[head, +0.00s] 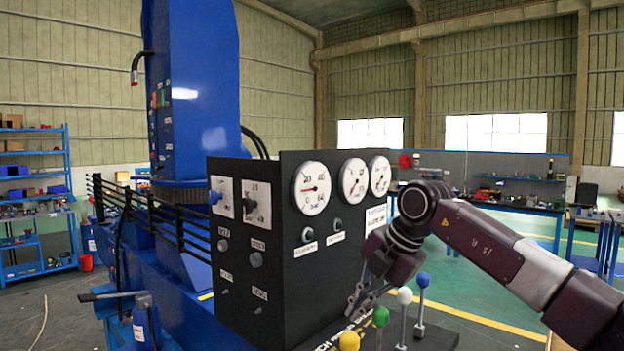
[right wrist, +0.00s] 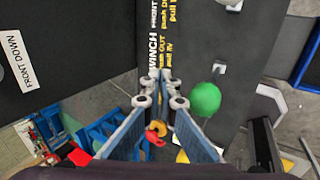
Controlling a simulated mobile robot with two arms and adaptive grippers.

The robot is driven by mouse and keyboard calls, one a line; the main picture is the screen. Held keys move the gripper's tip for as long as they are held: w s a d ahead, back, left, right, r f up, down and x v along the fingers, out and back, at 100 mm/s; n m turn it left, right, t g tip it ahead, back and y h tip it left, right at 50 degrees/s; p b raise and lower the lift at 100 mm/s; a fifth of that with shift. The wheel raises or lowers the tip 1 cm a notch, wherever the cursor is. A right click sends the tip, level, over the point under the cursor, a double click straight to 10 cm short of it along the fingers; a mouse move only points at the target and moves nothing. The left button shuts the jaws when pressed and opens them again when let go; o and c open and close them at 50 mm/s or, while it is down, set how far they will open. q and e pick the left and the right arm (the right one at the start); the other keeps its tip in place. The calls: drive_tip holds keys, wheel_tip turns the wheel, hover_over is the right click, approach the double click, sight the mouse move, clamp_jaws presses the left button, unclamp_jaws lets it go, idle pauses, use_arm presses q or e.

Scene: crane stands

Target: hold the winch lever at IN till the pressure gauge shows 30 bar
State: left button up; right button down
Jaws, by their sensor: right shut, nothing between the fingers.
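A row of levers with ball knobs stands before the black panel: yellow (head: 349,341), green (head: 381,317), white (head: 405,296) and blue (head: 423,279). The plate beside them carries a WINCH label (right wrist: 153,52) with push OUT, pull IN. I cannot tell for sure which knob is the winch lever. My right gripper (head: 358,306) is shut and empty, just behind the yellow and green knobs; its fingertips (right wrist: 163,88) show left of the green knob (right wrist: 204,98). The left panel gauge (head: 310,188) has its needle pointing left, between 0 and 20; its unit is unreadable. My left gripper is out of view.
Two more gauges (head: 354,180) (head: 380,176) sit right of the first. The panel (head: 284,240) stands close to my right gripper. A blue crane column (head: 205,90) rises behind it. Workbenches (head: 520,207) stand at the back right, with clear green floor before them.

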use_arm(q)
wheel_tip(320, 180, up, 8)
drive_tip(key=p, duration=0.7)
use_arm(e)
wheel_tip(320, 180, up, 10)
drive_tip(key=shift+w+a, duration=0.25)
drive_tip(key=shift+a, duration=0.15)
drive_tip(key=shift+w, duration=0.1)
